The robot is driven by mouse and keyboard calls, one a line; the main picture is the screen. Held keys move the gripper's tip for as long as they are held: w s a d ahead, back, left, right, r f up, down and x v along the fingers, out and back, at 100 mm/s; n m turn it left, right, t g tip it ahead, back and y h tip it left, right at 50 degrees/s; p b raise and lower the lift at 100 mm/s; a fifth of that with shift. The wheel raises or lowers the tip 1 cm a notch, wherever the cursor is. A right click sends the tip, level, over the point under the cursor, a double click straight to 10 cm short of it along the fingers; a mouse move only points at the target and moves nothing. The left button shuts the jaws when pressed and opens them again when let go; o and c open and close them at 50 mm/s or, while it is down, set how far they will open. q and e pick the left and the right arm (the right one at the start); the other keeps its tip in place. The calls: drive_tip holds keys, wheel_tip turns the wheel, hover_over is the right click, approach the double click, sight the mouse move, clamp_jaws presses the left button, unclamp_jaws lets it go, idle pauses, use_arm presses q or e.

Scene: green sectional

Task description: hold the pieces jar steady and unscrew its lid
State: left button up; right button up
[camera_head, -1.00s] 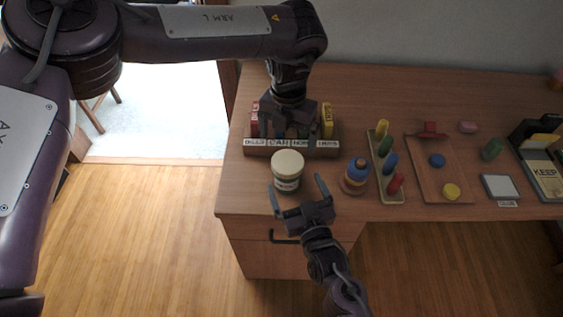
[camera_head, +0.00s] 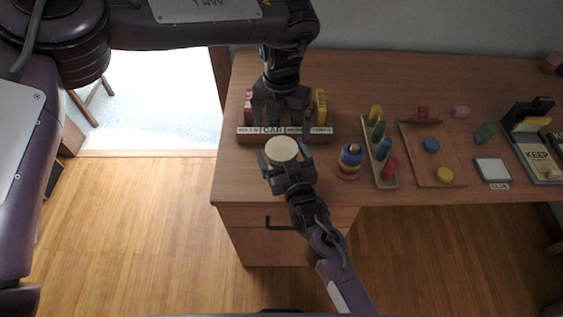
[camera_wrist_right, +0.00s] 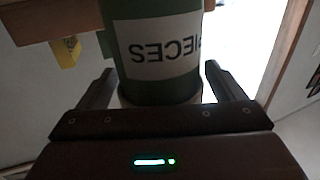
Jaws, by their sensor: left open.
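The pieces jar has a round cream lid (camera_head: 282,151) and stands near the front left of the desk. In the right wrist view its green body (camera_wrist_right: 190,22) bears a white label reading PIECES, upside down. My right gripper (camera_head: 284,163) is at the jar's front. Its fingers are open on either side of the jar, with a visible gap at the right finger. My left gripper (camera_head: 282,112) is open and points down above the card box, just behind the jar. Its fingertips are partly hidden, and it is apart from the lid.
A wooden card box (camera_head: 327,138) with labelled slots stands right behind the jar. A ring stacker (camera_head: 350,161) and a peg board (camera_head: 391,180) stand to the right. Further right are a wooden tray (camera_head: 420,172) and a KEEP box (camera_head: 540,160). The desk left of the jar is clear.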

drive_tip(key=c, duration=1.2)
drive_tip(key=o, duration=1.4)
drive_tip(key=shift+o, duration=0.2)
drive_tip(key=shift+s, duration=0.1)
